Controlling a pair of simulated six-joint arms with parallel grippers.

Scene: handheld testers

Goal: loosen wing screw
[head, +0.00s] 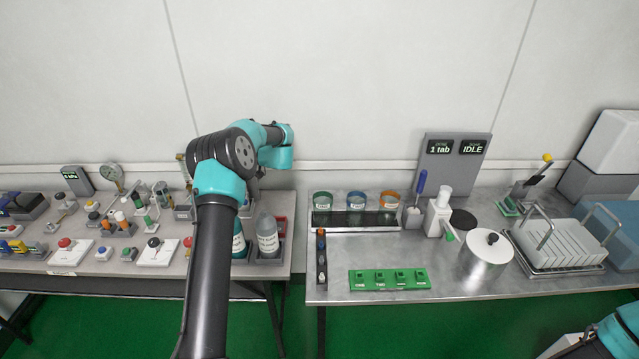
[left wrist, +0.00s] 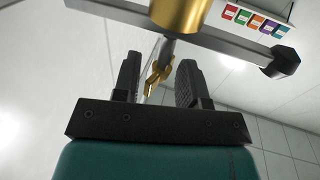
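In the left wrist view a brass wing screw (left wrist: 157,78) hangs on a dark stem below a brass cylinder (left wrist: 180,12). My left gripper (left wrist: 160,75) is open, one dark finger on each side of the wing screw. A gap shows on both sides, so the fingers look apart from it. In the head view my left arm reaches over the left bench, and its wrist and arm hide the screw and most of the gripper. My right arm shows only as a teal piece at the lower right corner of the head view; its fingers are not visible.
Bottles (head: 267,236) stand beside my left forearm. Red and black button boxes (head: 157,251) and gauges crowd the left bench. The right bench holds a green strip (head: 389,279), jars, a steel pot (head: 487,262) and a plate rack (head: 556,244). A dark bar (left wrist: 220,45) crosses close above my left fingers.

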